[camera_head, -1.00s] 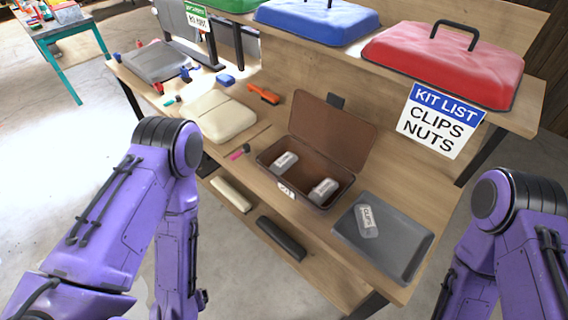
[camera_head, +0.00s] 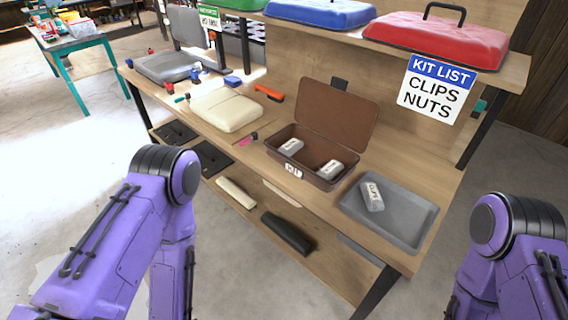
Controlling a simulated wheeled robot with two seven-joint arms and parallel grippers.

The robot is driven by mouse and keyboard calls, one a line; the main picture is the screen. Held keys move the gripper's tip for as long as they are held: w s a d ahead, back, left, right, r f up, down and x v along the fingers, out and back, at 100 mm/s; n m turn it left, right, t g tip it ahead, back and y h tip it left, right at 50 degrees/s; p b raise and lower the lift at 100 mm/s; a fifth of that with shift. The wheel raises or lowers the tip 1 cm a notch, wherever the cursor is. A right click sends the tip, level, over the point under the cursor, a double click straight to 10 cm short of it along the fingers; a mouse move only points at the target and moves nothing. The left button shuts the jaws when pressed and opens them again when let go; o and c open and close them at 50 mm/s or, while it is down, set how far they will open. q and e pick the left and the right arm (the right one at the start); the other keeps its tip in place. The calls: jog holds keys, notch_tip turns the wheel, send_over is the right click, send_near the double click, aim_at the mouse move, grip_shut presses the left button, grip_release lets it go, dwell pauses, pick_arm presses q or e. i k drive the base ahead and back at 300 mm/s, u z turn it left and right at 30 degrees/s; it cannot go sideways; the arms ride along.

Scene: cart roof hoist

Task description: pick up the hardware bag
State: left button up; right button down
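A small grey bag (camera_head: 373,196) with a white label, seemingly reading CLIPS, lies on the grey tray (camera_head: 408,237) at the bench's right end. Two similar grey bags, a left one (camera_head: 289,147) and a right one (camera_head: 330,170), sit inside the open brown box (camera_head: 270,150), whose lid stands up at the back. Their labels are too small to read surely. The bags are apart from my arms. My purple arms show at the lower left and lower right, but both grippers are outside the view.
A kit list sign (camera_head: 436,88) reading CLIPS NUTS hangs from the upper shelf below a red case (camera_head: 437,40). A cream pad (camera_head: 226,109), an orange-handled tool (camera_head: 268,93) and small parts lie left of the box. A lower shelf holds a black roll (camera_head: 287,233). Floor in front is clear.

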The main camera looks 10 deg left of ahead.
aim_at(293, 146)
jog(key=z, duration=0.1)
jog(key=k, duration=0.1)
jog(key=u, duration=1.4)
jog(key=i, duration=0.85)
jog(key=z, duration=1.9)
